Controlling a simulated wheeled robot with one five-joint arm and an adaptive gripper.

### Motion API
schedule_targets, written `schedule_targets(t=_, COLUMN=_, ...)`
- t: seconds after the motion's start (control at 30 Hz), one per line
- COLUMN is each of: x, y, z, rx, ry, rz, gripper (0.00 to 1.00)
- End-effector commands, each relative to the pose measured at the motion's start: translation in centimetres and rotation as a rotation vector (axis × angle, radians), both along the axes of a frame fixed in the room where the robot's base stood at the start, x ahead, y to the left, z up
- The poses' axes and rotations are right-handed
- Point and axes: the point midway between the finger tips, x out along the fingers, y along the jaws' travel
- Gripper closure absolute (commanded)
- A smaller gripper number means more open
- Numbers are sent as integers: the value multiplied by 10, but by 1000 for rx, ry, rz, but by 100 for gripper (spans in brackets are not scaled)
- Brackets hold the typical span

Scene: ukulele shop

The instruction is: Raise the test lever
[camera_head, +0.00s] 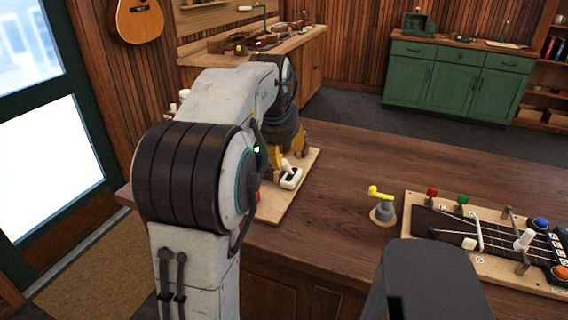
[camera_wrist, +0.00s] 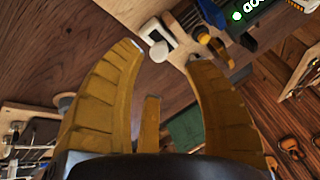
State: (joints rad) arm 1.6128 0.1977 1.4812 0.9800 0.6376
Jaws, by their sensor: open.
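A white lever (camera_head: 286,166) on a small white housing (camera_head: 291,179) sits on a pale wooden board on the bench, just right of my gripper. No label shows which lever is the test lever. In the wrist view a white lever knob (camera_wrist: 159,51) lies just ahead of my fingertips, with its white housing (camera_wrist: 152,30) beyond it. My gripper (camera_wrist: 163,60) is open, its yellow fingers apart and holding nothing. In the head view my gripper (camera_head: 284,157) is partly hidden by my arm.
A yellow-handled crank (camera_head: 380,194) on a grey base stands farther right on the bench. At the right, a board (camera_head: 482,266) carries a fretted neck, buttons and clamps. Bare wood (camera_head: 350,160) lies between.

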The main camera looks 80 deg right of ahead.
Motion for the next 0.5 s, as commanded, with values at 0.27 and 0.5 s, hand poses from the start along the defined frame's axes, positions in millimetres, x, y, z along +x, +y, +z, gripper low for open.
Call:
schedule_targets(t=0.27, x=0, y=-15, z=-29, rx=4, ry=-2, rz=-2, gripper=54)
schedule_targets(t=0.5, x=-1, y=-27, z=-52, rx=2, ry=-2, rz=-2, gripper=54)
